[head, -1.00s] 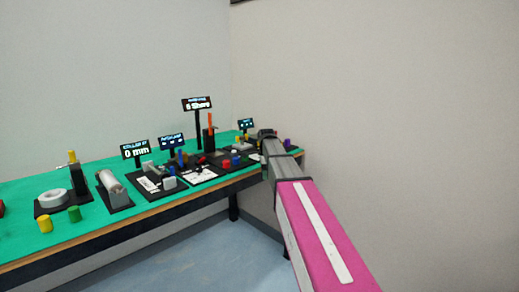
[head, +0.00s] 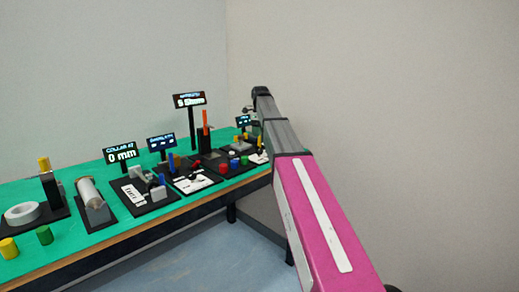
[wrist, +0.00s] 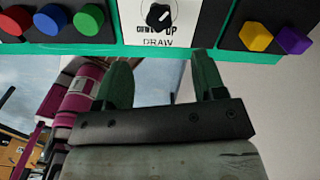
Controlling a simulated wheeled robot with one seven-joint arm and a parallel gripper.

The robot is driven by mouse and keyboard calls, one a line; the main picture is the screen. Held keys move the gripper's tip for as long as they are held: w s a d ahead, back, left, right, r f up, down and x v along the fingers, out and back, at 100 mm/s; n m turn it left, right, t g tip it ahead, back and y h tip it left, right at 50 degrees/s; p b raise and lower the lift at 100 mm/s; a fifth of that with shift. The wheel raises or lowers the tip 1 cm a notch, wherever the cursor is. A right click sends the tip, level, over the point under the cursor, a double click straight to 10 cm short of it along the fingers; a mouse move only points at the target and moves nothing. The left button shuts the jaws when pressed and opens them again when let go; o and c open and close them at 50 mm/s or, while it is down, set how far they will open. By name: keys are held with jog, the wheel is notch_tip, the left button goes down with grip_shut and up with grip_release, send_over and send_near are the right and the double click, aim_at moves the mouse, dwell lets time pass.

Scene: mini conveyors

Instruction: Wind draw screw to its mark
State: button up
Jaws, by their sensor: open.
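A black knob (wrist: 158,15) stands on a white plate (wrist: 157,42) marked "DRAW" at the top of the wrist view; the frame edge cuts it off. My gripper (wrist: 163,75) has its two green fingers spread apart with nothing between them. The fingertips point towards the plate's near edge and the knob, and look apart from both. In the head view the end of my arm (head: 261,93) is raised over the far right end of the bench; its fingers cannot be made out there. The scale or mark for the screw cannot be read.
Red (wrist: 15,20), blue (wrist: 51,19) and green (wrist: 88,19) round pieces lie left of the plate; yellow (wrist: 256,37) and purple (wrist: 293,40) pieces lie right. A tall sign (head: 188,99) and a "0 mm" sign (head: 121,155) stand on the green bench (head: 92,168).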

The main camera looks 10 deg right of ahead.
aim_at(260, 150)
notch_tip(260, 150, down, 10)
jog(key=shift+r, duration=0.25)
jog(key=c, duration=0.9)
